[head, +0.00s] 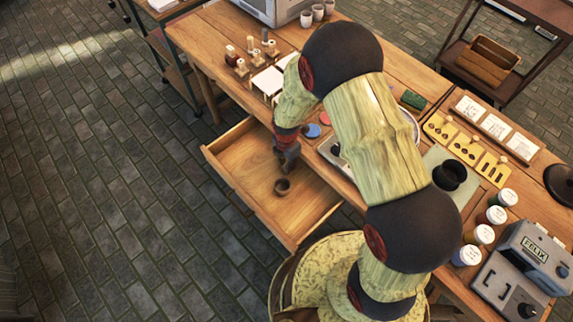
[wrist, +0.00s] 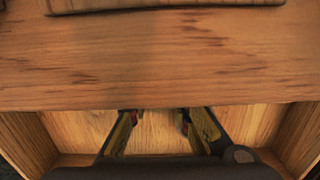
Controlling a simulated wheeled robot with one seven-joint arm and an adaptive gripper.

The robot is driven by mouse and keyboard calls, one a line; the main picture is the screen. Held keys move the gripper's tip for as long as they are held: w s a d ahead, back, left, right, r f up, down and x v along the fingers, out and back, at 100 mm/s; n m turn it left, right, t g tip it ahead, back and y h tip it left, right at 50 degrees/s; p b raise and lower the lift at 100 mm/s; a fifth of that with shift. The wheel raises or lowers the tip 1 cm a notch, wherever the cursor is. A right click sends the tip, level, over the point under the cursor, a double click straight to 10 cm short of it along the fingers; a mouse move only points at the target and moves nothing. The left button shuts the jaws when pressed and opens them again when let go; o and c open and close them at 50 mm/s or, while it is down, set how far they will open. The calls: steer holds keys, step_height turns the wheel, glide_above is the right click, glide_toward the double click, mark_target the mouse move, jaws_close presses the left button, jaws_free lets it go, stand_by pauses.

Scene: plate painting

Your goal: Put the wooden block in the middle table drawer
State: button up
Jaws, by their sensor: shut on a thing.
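A wooden table drawer (head: 240,172) stands pulled out on the table's left side, its inside in view. My gripper (head: 285,170) points down over the drawer, on the side near the table. A small brown thing (head: 282,188) shows just below the fingertips, over the drawer floor; it looks like the wooden block, though its shape is hard to make out. My gripper is shut on it. In the wrist view the fingers (wrist: 158,118) reach into the drawer (wrist: 80,130), and the table edge hides their tips and what they hold.
The table edge (wrist: 160,85) overhangs the drawer close to my fingers. Several wooden stamps (head: 241,67) stand on the table's far left part. Paint jars (head: 480,235) and a grey machine (head: 520,270) stand at the right. The tiled floor (head: 100,200) left of the drawer is clear.

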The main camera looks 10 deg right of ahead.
steer(key=shift+f, duration=0.15)
steer(key=o, duration=1)
steer(key=shift+c, duration=0.2)
